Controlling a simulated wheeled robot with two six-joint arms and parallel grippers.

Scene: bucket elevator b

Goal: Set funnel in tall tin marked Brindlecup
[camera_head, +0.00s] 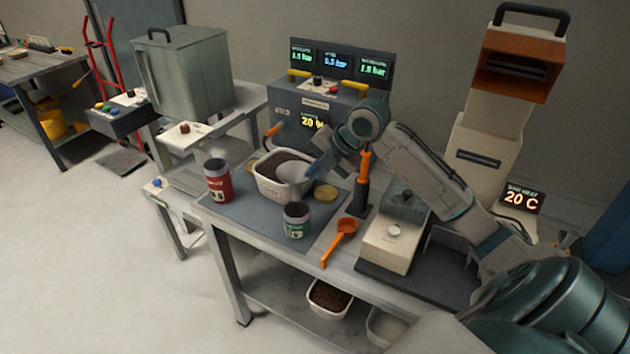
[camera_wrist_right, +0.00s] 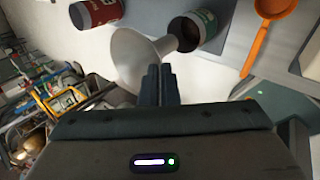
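The pale funnel (camera_head: 291,172) is tilted over the white tub in the head view. In the right wrist view the funnel (camera_wrist_right: 136,58) has its wide cone to the left and its spout toward the green tin's mouth; I cannot tell whether they touch. My right gripper (camera_head: 312,170) is shut on the funnel, and its fingers (camera_wrist_right: 159,82) sit close together at the cone. A taller red tin (camera_head: 217,182) stands at the mat's left, also in the wrist view (camera_wrist_right: 98,12). A shorter green tin (camera_head: 296,221) stands at the front. Their label names are too small to read. My left gripper is out of view.
The white tub (camera_head: 283,188) of dark grounds stands behind the green tin. A round gold lid (camera_head: 325,193) lies beside it. An orange scoop (camera_head: 341,240), an orange-handled tool (camera_head: 363,180) and a cream machine (camera_head: 396,235) stand to the right. The mat's front left is clear.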

